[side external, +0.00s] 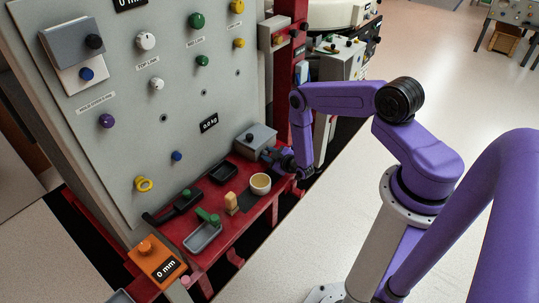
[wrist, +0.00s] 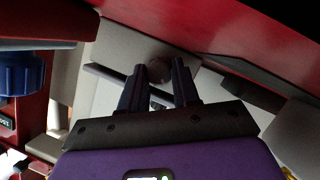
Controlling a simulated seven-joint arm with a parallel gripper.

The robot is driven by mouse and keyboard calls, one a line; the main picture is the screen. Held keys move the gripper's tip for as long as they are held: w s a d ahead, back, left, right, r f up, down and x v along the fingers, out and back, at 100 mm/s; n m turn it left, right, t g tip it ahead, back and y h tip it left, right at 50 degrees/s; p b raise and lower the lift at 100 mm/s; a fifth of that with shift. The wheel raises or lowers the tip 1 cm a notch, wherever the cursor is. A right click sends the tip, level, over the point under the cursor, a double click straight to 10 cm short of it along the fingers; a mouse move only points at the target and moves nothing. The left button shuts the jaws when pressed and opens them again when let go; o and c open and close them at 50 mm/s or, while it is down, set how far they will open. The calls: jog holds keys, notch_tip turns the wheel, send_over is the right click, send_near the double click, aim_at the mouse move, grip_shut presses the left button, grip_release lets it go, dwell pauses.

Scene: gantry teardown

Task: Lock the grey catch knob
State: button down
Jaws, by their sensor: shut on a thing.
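My gripper (side external: 272,157) is low at the far end of the red shelf, right against the grey box (side external: 250,146).
A blue knob (wrist: 20,74) is at the left of the wrist view. On the red shelf (side external: 222,240) stand a cream bowl (side external: 260,184), a black tray (side external: 221,171), a tan block (side external: 231,203) and a grey tray (side external: 202,238). The grey panel (side external: 180,100) rises behind.

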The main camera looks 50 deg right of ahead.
jog(key=shift+n, duration=0.4)
dwell(0.3)
jog(key=c, duration=0.8)
grip_release()
